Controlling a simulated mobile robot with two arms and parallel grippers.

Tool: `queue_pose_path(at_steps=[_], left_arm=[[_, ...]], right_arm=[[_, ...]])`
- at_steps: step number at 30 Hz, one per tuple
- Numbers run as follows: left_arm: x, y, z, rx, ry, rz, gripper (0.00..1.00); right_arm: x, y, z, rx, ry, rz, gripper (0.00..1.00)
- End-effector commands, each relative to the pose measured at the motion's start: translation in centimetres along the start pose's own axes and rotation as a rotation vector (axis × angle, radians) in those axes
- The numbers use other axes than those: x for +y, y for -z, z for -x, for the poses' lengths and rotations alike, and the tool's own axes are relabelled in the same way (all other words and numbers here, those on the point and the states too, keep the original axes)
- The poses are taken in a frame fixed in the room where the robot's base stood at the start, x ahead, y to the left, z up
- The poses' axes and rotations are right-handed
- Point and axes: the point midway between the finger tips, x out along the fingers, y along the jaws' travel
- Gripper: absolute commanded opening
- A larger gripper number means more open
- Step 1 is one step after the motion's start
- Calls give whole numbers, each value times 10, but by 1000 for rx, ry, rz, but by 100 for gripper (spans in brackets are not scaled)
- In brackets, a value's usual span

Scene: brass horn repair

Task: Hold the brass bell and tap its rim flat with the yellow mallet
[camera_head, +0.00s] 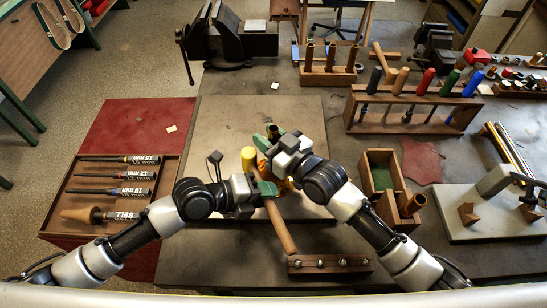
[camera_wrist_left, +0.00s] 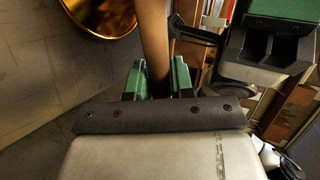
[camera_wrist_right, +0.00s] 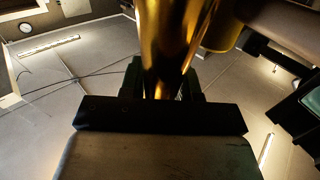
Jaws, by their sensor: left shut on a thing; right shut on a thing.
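My left gripper (camera_head: 264,188) is shut on the wooden handle (camera_head: 280,228) of the mallet. Its yellow head (camera_head: 246,160) is up and left of that gripper, close to the bell. In the left wrist view the handle (camera_wrist_left: 155,40) runs up between the green fingers. My right gripper (camera_head: 273,140) is shut on the narrow tube of the brass bell, which fills the middle of the right wrist view (camera_wrist_right: 170,40). In the left wrist view the bell's flared gold rim (camera_wrist_left: 103,12) shows at the top, left of the handle. The head view mostly hides the bell; contact with the mallet cannot be told.
A pale mat (camera_head: 225,115) lies under both arms. A tool tray (camera_head: 62,202) is at left, a small green-lined box (camera_head: 368,185) at right. A wooden rack (camera_head: 350,118) of colored handles and a vise (camera_head: 228,42) stand behind. A wooden block (camera_head: 330,264) sits near the front.

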Motion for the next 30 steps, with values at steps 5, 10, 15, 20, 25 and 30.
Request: queue_pose_path(at_steps=[5,10,15,20,25,30], left_arm=[[-1,0,0,-1,3,-2,0],[-1,0,0,-1,3,-2,0],[-1,0,0,-1,3,-2,0],[-1,0,0,-1,3,-2,0],[-1,0,0,-1,3,-2,0],[-1,0,0,-1,3,-2,0]], right_arm=[[0,-1,0,-2,0,0,9],[0,-1,0,-2,0,0,50],[0,0,0,-1,0,0,62],[0,0,0,-1,0,0,62],[1,-1,13,-2,-1,1,62],[1,-2,47,-4,-1,0,62]])
